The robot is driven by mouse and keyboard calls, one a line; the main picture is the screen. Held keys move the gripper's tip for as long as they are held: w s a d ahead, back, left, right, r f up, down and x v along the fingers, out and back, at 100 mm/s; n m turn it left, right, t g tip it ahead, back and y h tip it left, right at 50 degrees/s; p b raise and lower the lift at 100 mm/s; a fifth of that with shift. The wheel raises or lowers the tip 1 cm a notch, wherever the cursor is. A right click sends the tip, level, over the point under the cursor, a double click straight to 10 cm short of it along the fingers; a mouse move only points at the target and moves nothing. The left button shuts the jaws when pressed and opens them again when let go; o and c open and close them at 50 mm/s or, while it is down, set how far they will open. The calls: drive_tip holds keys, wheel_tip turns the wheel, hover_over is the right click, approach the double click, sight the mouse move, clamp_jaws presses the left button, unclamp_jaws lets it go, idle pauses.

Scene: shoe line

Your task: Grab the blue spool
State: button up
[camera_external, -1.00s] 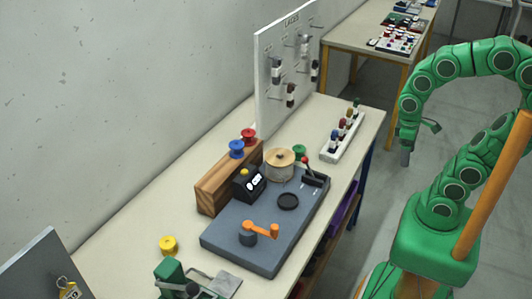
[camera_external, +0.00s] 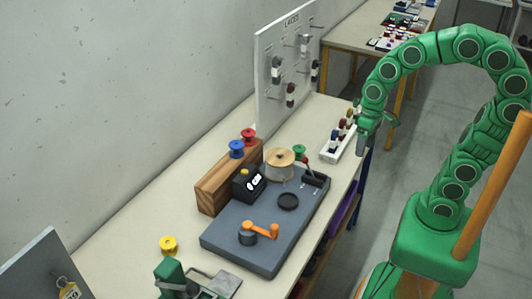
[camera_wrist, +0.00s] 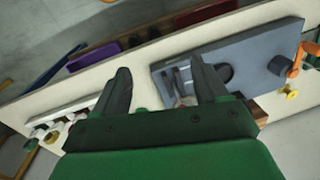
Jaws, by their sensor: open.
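The blue spool (camera_external: 237,149) stands on top of the wooden block (camera_external: 212,190), beside a red spool (camera_external: 249,135). My gripper (camera_external: 362,146) is at the right edge of the table, near the white rack, well to the right of the blue spool and apart from it. In the wrist view my gripper (camera_wrist: 165,88) shows two dark fingers spread apart with nothing held between them. I cannot make out the blue spool in the wrist view.
A grey machine base (camera_external: 250,250) with an orange crank (camera_external: 262,230) sits before the wooden block. A white rack (camera_external: 342,150) holds small spools. A pegboard marked LACES (camera_external: 270,60) stands behind.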

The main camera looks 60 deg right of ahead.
drive_tip(key=w+d+f+n+t+h, duration=0.1)
drive_tip(key=w+d+n+t+h, duration=0.25)
drive_tip(key=w+n, duration=0.7)
drive_tip(key=w+d+f+n+t+h, duration=0.25)
drive_tip(key=w+d+n+t, duration=0.3)
drive_tip(key=w, duration=0.95)
drive_tip(key=n+t+y, duration=0.4)
drive_tip(key=n+y, duration=0.3)
drive_tip(key=n, duration=1.7)
approach(242, 145)
drive_tip(key=d+f+x, duration=0.1)
drive_tip(key=x, duration=0.3)
drive_tip(key=shift+a+r+x, duration=0.15)
drive_tip(key=shift+a+x, duration=0.05)
drive_tip(key=shift+x, duration=1.15)
drive_tip(key=shift+a+r+x, duration=0.15)
drive_tip(key=shift+a+x, duration=0.05)
drive_tip(key=shift+x, duration=1.1)
drive_tip(key=shift+a+r+x, duration=0.15)
drive_tip(key=shift+x, duration=1.2)
drive_tip(key=shift+w, duration=0.1)
